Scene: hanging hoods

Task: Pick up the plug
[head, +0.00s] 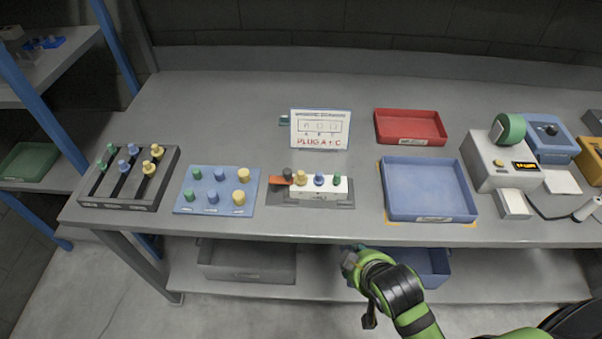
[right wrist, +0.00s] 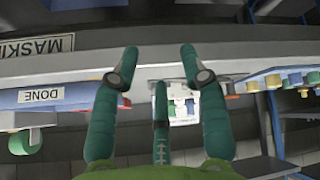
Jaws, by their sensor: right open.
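Several green, blue and yellow plugs stand on a blue board (head: 240,211) at the left of the bench. A black slotted rack (head: 127,203) holds more plugs. My right gripper (head: 352,262) is in front of the bench edge, below the white block and apart from it. In the right wrist view its fingers (right wrist: 160,65) are spread and empty. My left gripper is out of view.
A sign (head: 319,129) reading "PLUG A+C" stands behind the block. A blue tray (head: 430,188) and a red tray (head: 410,127) lie to the right, beside a label machine (head: 500,160). Bins stand on the lower shelf (head: 320,274). The bench's front edge lies beyond my gripper.

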